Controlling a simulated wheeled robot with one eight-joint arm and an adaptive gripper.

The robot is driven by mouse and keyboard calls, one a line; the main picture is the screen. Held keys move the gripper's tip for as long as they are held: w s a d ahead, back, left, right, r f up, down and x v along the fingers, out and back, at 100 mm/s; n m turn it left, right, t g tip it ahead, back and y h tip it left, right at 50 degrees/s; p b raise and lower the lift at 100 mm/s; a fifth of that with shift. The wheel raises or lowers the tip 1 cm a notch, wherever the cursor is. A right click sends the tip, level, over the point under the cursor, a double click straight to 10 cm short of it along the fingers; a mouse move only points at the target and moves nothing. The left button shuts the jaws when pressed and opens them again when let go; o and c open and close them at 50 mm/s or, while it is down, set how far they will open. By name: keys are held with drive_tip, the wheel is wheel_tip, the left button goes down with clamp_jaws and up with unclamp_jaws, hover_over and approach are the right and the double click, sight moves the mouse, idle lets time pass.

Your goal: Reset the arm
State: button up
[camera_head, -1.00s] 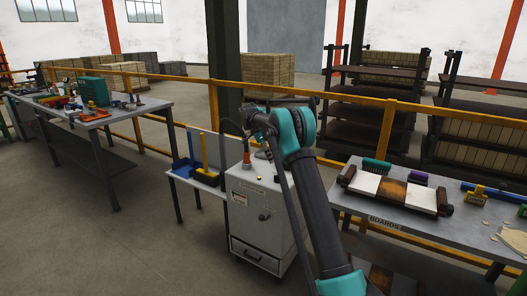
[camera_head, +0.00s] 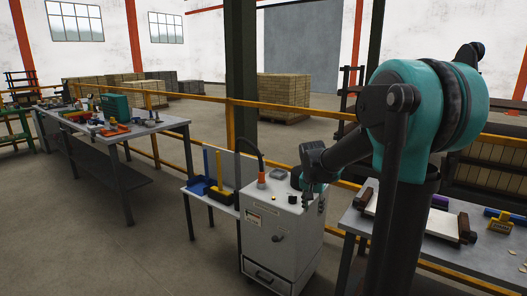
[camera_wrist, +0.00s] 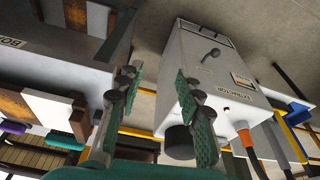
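My gripper (camera_head: 308,196) hangs beside the top of the white extractor cabinet (camera_head: 284,238) in the head view, at the end of my bent teal and black arm. In the wrist view, the two green fingers of my gripper (camera_wrist: 154,88) stand apart with nothing between them. The extractor cabinet (camera_wrist: 215,62) shows behind and to the right of the fingers there. The fingertips are small and dark in the head view, and I cannot tell whether they touch the cabinet.
A grey table (camera_head: 430,238) at right holds a white board with dark rollers and a yellow block. A low stand (camera_head: 215,198) with a blue bin is left of the cabinet. A long workbench (camera_head: 168,126) with tools stands at left. A yellow railing (camera_head: 340,182) runs behind.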

drive_tip(key=s+f+n, duration=0.3)
drive_tip(key=s+f, duration=0.1)
drive_tip(key=s, duration=0.8)
drive_tip(key=s+f+n+t+y, duration=0.1)
drive_tip(key=s+f+n, duration=0.2)
drive_tip(key=s, duration=0.9)
wheel_tip(320, 180, down, 2)
drive_tip(key=shift+d+f+t, duration=0.2)
drive_tip(key=shift+d+t, duration=0.1)
drive_tip(key=shift+d, duration=0.05)
